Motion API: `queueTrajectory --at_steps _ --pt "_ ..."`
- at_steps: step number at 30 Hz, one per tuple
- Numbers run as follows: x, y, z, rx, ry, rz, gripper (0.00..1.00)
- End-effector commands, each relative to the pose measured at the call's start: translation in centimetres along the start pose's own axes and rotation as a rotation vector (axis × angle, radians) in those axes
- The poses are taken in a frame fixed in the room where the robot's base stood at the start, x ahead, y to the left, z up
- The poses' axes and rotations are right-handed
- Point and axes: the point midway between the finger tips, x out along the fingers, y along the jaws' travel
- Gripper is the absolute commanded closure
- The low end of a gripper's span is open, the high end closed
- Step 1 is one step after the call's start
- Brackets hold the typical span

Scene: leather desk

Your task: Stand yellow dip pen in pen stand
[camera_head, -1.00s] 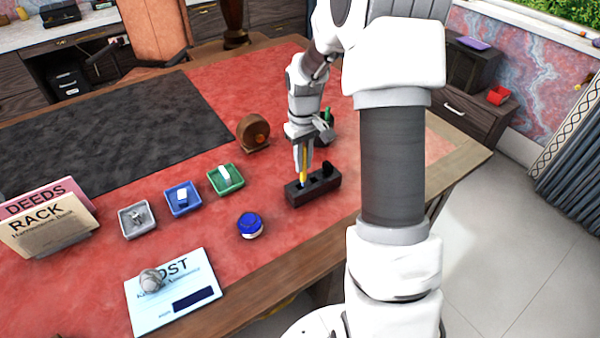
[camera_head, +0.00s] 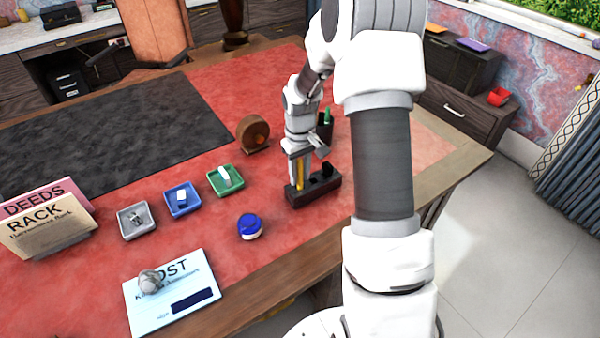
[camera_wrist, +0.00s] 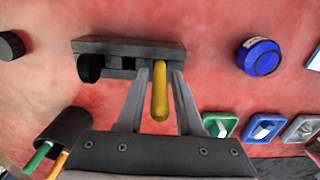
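The yellow dip pen (camera_head: 299,175) stands about upright with its lower end at the left slot of the dark pen stand (camera_head: 318,191). It also shows in the wrist view (camera_wrist: 160,95), end-on, over the right end of the stand (camera_wrist: 160,53). My gripper (camera_head: 299,184) is above the stand with a finger on each side of the pen. In the wrist view my gripper (camera_wrist: 161,72) looks open, with gaps between pen and fingers. How deep the pen sits is hidden.
A dark cup (camera_wrist: 65,127) holds a green and an orange pen close behind the stand. A blue-lidded jar (camera_head: 250,226), a green tray (camera_head: 239,187), a blue tray (camera_head: 196,209) and a grey tray (camera_head: 151,232) are to the left. A brown round object (camera_head: 253,132) stands behind.

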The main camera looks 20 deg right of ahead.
Motion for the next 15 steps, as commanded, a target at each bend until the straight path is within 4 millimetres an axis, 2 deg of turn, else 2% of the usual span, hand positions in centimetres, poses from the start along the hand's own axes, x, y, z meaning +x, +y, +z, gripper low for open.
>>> queueTrajectory --at_steps 2,10,15 --pt "0.0 0.0 0.0 0.000 0.000 0.000 0.51" --pt "-0.1 0.0 0.0 0.000 0.000 0.000 0.51" --pt "-1.5 0.1 -0.1 0.000 0.003 0.001 0.51"
